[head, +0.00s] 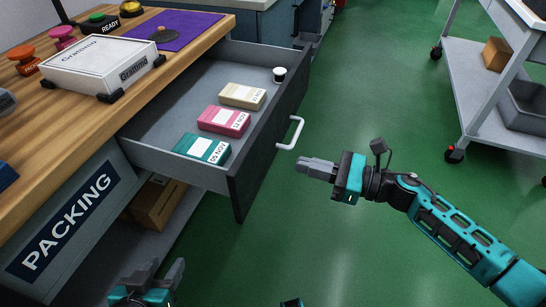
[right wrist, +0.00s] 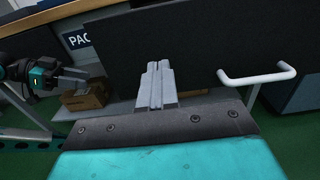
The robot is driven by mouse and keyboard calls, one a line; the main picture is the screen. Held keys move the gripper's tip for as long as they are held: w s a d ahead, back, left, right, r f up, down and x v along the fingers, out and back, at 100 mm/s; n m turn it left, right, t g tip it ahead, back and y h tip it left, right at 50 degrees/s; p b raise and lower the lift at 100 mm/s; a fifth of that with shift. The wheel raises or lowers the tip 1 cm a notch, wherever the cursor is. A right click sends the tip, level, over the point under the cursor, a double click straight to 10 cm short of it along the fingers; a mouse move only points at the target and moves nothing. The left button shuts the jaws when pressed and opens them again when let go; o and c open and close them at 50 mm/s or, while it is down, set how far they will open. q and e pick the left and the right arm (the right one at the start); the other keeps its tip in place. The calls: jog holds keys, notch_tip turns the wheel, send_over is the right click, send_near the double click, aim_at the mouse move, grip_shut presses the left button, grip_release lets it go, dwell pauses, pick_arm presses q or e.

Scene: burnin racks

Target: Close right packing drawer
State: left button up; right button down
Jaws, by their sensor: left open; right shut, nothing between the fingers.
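The packing drawer (head: 165,158) is pulled out from the wooden-topped bench in the head view. Its dark front (head: 262,150) carries a white handle (head: 291,133), which also shows at the right of the right wrist view (right wrist: 257,75). Inside lie a beige box (head: 242,95), a pink box (head: 223,121), a teal box (head: 202,148) and a small white-and-black round item (head: 279,74). My right gripper (head: 303,167) is shut and empty, in front of the drawer front, apart from the handle. My left gripper (head: 150,275) is open, low near the bench's PACKING side.
On the bench top (head: 110,108) are a white box (head: 103,64), a purple mat (head: 175,30) and several coloured buttons. A cardboard box (head: 158,203) sits below the drawer. A grey cart (head: 480,90) stands at the right. Green floor between is clear.

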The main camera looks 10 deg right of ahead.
aim_at(260, 153)
pick_arm(q)
jog(key=shift+f, duration=0.2)
pick_arm(e)
jog(key=x, duration=0.8)
